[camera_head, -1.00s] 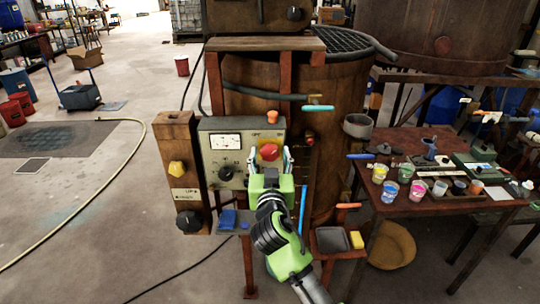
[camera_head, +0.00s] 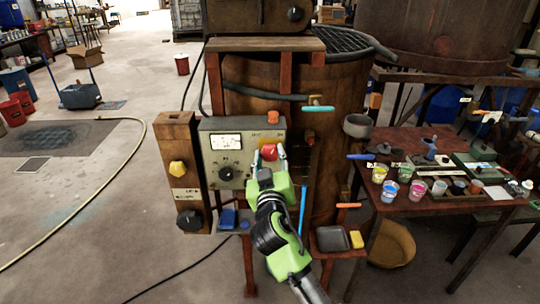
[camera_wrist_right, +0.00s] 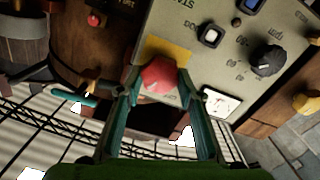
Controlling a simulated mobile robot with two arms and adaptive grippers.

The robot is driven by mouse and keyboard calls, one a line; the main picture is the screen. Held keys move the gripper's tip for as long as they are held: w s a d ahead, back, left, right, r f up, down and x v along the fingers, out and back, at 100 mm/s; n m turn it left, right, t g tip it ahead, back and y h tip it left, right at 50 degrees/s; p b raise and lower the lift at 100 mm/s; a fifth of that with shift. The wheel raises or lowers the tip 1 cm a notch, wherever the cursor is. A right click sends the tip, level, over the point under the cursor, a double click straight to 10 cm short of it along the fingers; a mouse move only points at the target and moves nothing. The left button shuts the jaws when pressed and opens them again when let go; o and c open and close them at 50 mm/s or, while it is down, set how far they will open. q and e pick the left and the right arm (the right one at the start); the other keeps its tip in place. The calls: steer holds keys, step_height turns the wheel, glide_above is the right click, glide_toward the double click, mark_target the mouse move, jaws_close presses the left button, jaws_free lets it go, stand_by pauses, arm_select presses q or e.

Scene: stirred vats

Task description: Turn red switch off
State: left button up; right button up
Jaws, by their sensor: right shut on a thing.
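The red switch (camera_head: 269,152) is a red knob on a yellow plate, on the front of the grey control box (camera_head: 221,128). My right gripper (camera_head: 267,158) is at the box with its fingertips on both sides of the red knob. In the right wrist view the red knob (camera_wrist_right: 159,75) sits between the two teal fingers (camera_wrist_right: 157,86), which are shut on it. The gripper's palm hides the lower right part of the box in the head view. My left gripper is not in view.
A dial gauge (camera_head: 226,142) and a black knob (camera_head: 226,173) are left of the switch on the box. A wooden post with a yellow knob (camera_head: 177,168) stands further left. The rusty vat (camera_head: 335,110) is behind; a table with paint cups (camera_head: 390,191) is at right.

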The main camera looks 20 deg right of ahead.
steer(key=n+p, duration=0.1)
steer(key=n, duration=0.2)
steer(key=shift+n, duration=0.4)
steer(key=n+p, duration=0.1)
steer(key=n, duration=0.2)
steer(key=shift+a+n, duration=0.1)
steer(key=shift+n, duration=0.2)
steer(key=n+p, duration=0.2)
steer(key=n, duration=0.2)
steer(key=shift+f+n+p, duration=0.2)
steer(key=shift+n+p, duration=0.4)
steer(key=shift+n, duration=0.8)
steer(key=o, duration=1.1)
